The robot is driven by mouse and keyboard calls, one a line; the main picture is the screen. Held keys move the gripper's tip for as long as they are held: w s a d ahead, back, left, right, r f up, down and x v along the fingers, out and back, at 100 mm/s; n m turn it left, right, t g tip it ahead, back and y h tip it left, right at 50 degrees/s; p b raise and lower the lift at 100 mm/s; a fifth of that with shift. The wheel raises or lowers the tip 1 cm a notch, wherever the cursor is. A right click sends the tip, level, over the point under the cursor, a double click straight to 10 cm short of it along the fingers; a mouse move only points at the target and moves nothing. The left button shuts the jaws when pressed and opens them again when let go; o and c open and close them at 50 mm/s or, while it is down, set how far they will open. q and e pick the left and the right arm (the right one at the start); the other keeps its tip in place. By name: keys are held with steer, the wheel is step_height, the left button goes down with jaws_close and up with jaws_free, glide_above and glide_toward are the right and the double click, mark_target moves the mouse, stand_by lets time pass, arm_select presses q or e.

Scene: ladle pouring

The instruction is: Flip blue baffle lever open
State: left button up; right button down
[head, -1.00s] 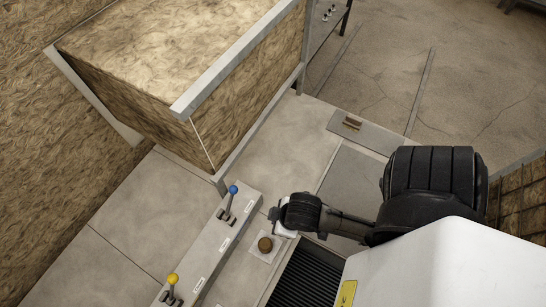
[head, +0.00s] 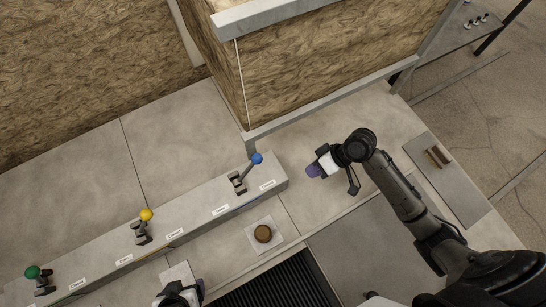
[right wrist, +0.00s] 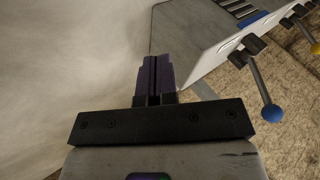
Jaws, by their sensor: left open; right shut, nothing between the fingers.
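The blue baffle lever (head: 257,159) stands at the right end of a grey lever panel (head: 205,190), its ball end tilted up and to the right. In the right wrist view the blue ball (right wrist: 271,113) is to the right of my gripper. My right gripper (head: 313,171) is shut and empty, to the right of the blue lever and apart from it. Its dark purple fingers (right wrist: 155,75) are together in the right wrist view. My left gripper (head: 180,292) is at the bottom edge, below the panel, partly cut off; its fingers are hard to see.
A yellow lever (head: 146,215) and a green lever (head: 33,272) stand further left on the panel. A round brown piece (head: 263,233) sits on a pale plate below the blue lever. A wood-panelled box (head: 330,70) rises behind. A dark ribbed surface (head: 270,285) lies in front.

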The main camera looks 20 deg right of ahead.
arm_select(q)
steer(key=shift+d+f+b, duration=0.1)
steer(key=shift+f+b, duration=0.3)
steer(key=shift+f, duration=0.2)
steer(key=shift+f+b, duration=0.4)
arm_select(e)
steer(key=w+d+r+m+t+y, duration=0.1)
steer(key=w+d+r+m+y, duration=0.1)
steer(key=r+m+y, duration=0.3)
steer(key=shift+w+d+r+m+y, duration=0.3)
steer(key=shift+w+r+y, duration=0.85)
steer(key=shift+y, duration=2.55)
steer(key=shift+s+a+r, duration=0.1)
steer(key=shift+s+r, duration=0.3)
steer(key=shift+s, duration=0.1)
arm_select(q)
steer(key=shift+f, duration=0.15)
step_height(320, 180, down, 2)
steer(key=b, duration=0.2)
steer(key=shift+f+b, duration=0.15)
steer(key=shift+b, duration=0.15)
arm_select(e)
glide_toward(247, 171)
step_height(247, 171, up, 5)
steer(key=w+a, duration=0.1)
steer(key=a, duration=0.2)
steer(key=shift+w+d+f, duration=0.1)
steer(key=shift+w+d, duration=0.05)
